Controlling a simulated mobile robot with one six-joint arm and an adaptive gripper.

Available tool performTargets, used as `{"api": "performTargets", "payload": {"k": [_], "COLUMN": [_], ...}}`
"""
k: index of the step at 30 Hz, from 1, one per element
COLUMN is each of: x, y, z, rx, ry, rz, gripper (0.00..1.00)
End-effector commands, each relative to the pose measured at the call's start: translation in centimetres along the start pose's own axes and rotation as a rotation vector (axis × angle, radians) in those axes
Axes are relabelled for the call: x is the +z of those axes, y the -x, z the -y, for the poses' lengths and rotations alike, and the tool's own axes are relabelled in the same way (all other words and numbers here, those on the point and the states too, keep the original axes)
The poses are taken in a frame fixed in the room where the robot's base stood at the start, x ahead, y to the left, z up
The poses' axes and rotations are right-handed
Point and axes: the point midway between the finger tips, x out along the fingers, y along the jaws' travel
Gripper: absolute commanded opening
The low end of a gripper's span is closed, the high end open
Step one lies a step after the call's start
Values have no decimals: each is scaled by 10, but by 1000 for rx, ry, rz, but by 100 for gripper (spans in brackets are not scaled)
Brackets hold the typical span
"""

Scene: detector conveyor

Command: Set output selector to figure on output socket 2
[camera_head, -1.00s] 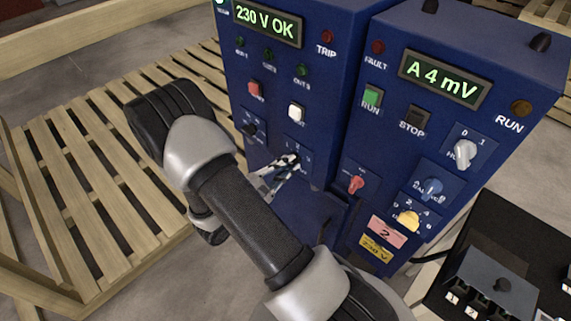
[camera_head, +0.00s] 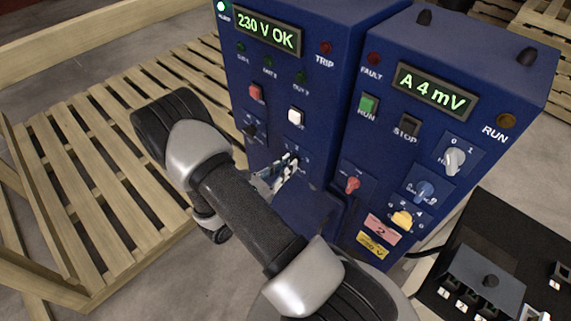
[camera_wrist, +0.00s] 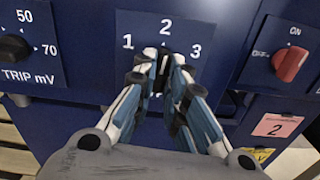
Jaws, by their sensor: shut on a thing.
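The output selector plate (camera_wrist: 135,25), marked 1, 2 and 3, is on the front of the left blue cabinet (camera_head: 340,60). My gripper (camera_wrist: 165,72) is shut on the selector knob, just below the figure 2. The fingers hide most of the knob, so I cannot tell clearly which figure it points to. In the head view my gripper (camera_head: 286,170) is at the same plate, low on the left cabinet. A pink card (camera_head: 383,229) with the figure 2 is on the right cabinet; it also shows in the wrist view (camera_wrist: 277,126).
A red knob (camera_wrist: 291,63) marked ON and OFF is right of the selector. A TRIP mV dial (camera_wrist: 20,70) is at the left. The left display (camera_head: 268,33) reads 230 V OK, the right one (camera_head: 434,91) A 4 mV. A wooden pallet (camera_head: 110,180) lies left of the cabinets.

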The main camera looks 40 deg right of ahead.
Motion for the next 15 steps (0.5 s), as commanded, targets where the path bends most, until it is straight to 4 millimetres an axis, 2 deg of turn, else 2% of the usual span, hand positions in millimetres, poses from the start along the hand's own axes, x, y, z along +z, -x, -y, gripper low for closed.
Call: {"api": "performTargets", "payload": {"k": [15], "x": [0], "y": [0], "z": [0], "rx": [0], "ry": [87], "rz": [1], "gripper": [0]}}
